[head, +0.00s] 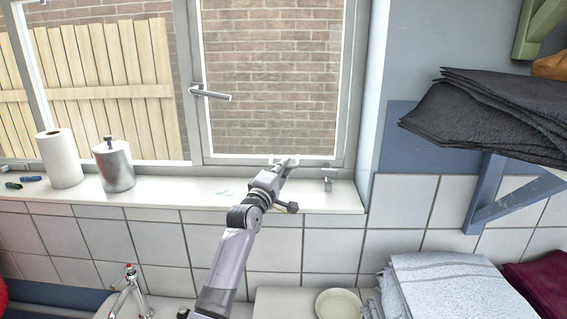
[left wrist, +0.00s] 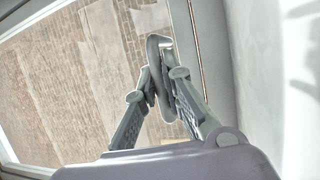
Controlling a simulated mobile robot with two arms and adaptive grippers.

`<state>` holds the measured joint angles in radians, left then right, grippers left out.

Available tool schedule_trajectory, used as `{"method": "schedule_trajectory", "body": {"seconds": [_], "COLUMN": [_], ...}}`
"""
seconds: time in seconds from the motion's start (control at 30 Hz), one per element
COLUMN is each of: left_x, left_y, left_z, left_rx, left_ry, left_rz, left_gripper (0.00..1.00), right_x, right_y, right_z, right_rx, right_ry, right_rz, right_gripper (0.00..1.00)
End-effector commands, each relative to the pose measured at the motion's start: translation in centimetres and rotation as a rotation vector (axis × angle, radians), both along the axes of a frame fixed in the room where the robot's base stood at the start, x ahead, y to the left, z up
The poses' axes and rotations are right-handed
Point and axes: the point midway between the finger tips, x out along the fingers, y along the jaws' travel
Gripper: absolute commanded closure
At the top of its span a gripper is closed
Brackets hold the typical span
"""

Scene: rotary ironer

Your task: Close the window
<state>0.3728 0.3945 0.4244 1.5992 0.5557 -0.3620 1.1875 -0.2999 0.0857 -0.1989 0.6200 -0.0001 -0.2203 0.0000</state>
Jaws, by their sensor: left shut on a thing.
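The window's right-hand sash (head: 278,162) has a pale grey frame, with a brick wall showing through its glass. A metal lever handle (head: 210,94) sits on its left upright, pointing right. My left gripper (head: 284,164) is at the sash's bottom rail, above the sill. In the left wrist view, my left gripper (left wrist: 165,84) is shut on a grey metal fitting (left wrist: 156,46), a rounded bar at the window frame. The fingers partly hide the fitting. I cannot tell how far the sash stands from its frame. My right gripper is not in view.
The white sill (head: 180,194) holds a paper roll (head: 60,158) and a metal canister (head: 115,166) at left. A small metal catch (head: 328,178) stands right of my gripper. Dark folded cloths (head: 490,115) lie on a bracketed shelf at right; towels (head: 450,285) lie below.

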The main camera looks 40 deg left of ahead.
Motion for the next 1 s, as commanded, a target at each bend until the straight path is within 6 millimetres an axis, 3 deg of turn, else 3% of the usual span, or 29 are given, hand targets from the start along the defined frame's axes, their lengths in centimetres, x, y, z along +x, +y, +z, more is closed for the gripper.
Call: {"method": "schedule_trajectory", "body": {"seconds": [0.17,0.2,0.5,0.83,1.0], "left_x": [0.1,0.1,0.1,-0.1,-1.8], "left_y": [-0.2,-0.2,-0.1,-0.1,-0.7], "left_z": [-0.5,-0.5,-0.3,-0.3,-0.7], "left_rx": [-0.005,-0.005,-0.003,-0.003,-0.003], "left_ry": [0.007,0.007,0.005,0.003,0.004], "left_rz": [-0.006,-0.006,-0.004,-0.002,-0.003], "left_gripper": [1.0,0.9,0.7,0.7,0.7], "right_x": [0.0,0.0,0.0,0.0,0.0], "right_y": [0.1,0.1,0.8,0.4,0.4], "right_z": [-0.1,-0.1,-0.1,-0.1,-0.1], "right_rx": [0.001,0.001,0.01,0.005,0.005], "right_ry": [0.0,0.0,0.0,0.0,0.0], "right_rz": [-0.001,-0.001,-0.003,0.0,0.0], "right_gripper": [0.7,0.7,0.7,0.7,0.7]}}
